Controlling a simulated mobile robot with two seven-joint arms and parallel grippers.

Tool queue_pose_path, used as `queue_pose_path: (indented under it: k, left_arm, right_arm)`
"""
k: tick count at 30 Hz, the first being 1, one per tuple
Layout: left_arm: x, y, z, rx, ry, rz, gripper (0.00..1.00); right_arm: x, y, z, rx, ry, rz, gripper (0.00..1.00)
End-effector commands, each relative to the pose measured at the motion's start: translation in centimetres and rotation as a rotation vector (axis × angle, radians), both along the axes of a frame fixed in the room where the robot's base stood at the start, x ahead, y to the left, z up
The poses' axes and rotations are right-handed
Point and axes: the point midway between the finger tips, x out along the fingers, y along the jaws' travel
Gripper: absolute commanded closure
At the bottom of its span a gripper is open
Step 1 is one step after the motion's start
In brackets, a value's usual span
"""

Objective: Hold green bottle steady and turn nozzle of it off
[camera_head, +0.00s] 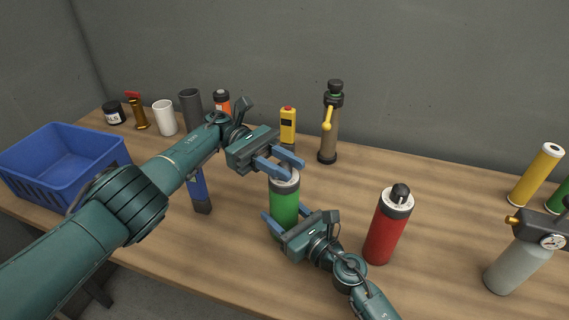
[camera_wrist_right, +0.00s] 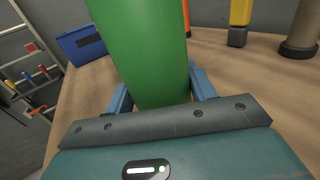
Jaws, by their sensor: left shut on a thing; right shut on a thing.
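The green bottle (camera_head: 284,200) stands upright on the wooden table in the head view, with a grey top. My left gripper (camera_head: 287,167) is at the bottle's top, its blue fingers shut on the nozzle, which is mostly hidden by the fingers. My right gripper (camera_head: 283,226) is shut around the lower part of the bottle body. In the right wrist view the green bottle (camera_wrist_right: 145,45) fills the space between the blue fingers (camera_wrist_right: 160,92).
A red bottle (camera_head: 388,228) stands close to the right of my right gripper. A grey bottle with a gauge (camera_head: 515,265) is farther right. A blue crate (camera_head: 62,165) is at the left. A brown bottle (camera_head: 329,135) and a yellow device (camera_head: 288,124) stand behind.

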Motion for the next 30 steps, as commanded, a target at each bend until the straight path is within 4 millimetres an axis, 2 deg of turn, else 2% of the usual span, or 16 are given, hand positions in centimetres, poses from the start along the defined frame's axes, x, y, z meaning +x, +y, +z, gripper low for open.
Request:
queue_pose_path:
  k: [8,9,17,26,30]
  left_arm:
    - [0.0,0.1,-0.4,0.01,0.004,0.001,0.95]
    - [0.0,0.1,-0.4,0.01,0.004,0.001,0.72]
    - [0.0,0.1,-0.2,0.005,0.003,0.0,0.51]
    - [0.0,0.1,0.1,0.001,0.0,0.0,0.51]
    - [0.1,0.1,1.0,-0.001,-0.001,-0.001,0.51]
  right_arm:
    - [-0.1,0.2,0.1,0.004,0.0,0.005,0.76]
    - [-0.1,0.2,0.1,0.005,0.0,0.004,0.76]
    - [0.0,0.1,0.1,0.004,0.0,0.002,0.76]
    - [0.0,0.0,0.0,0.003,0.001,0.0,0.76]
    - [0.0,0.0,0.0,0.002,0.001,-0.001,0.76]
